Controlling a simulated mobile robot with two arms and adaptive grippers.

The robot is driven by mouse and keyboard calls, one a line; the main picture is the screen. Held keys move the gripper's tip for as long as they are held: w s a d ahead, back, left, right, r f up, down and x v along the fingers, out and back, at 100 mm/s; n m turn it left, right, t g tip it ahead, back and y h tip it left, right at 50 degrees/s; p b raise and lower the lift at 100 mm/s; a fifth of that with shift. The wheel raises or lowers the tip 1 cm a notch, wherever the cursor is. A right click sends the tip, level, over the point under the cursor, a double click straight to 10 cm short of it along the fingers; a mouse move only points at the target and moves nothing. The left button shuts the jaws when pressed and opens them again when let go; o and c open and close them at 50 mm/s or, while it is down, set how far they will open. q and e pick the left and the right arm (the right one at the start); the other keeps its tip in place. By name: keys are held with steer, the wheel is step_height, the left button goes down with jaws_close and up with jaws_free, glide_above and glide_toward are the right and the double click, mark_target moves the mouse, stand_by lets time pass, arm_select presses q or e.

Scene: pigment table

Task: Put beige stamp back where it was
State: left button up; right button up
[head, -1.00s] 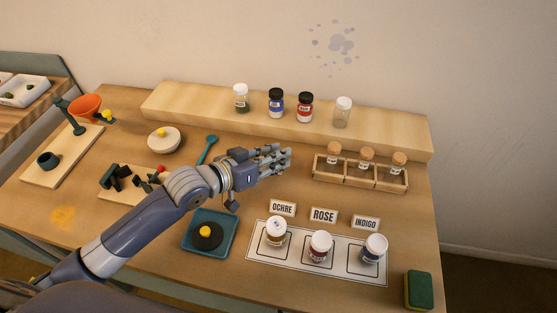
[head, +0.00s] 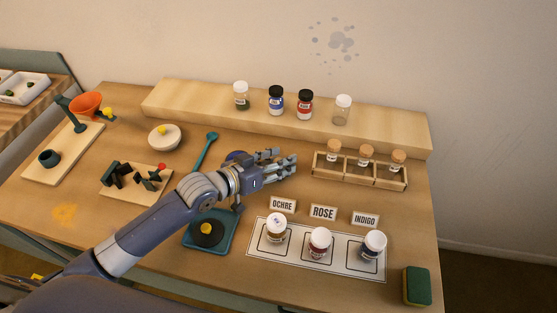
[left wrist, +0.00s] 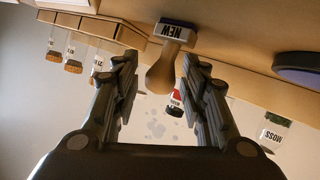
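The beige stamp (left wrist: 163,72) shows in the left wrist view, which is upside down. It has a pale rounded handle and a block marked NEW. My left gripper (left wrist: 160,72) has its fingers apart on either side of the handle, with small gaps visible. In the head view my left gripper (head: 281,163) is over the table's middle, left of the vial rack, and I cannot make out the stamp there. Whether the stamp's base touches the table is unclear. My right gripper is not in view.
A rack of corked vials (head: 348,182) stands just right of the gripper. A raised shelf (head: 210,110) with bottles lies behind. Name signs and a mat (head: 262,267) with three jars are in front. A blue disc (head: 236,156) is partly hidden behind my gripper.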

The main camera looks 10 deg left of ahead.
arm_select(q)
steer(key=shift+r, duration=0.1)
steer(key=shift+r, duration=0.1)
steer(key=b+v, duration=0.1)
steer(key=v, duration=0.9)
steer(key=shift+s+a, duration=0.1)
steer(key=shift+v, duration=0.85)
steer(key=shift+r, duration=0.1)
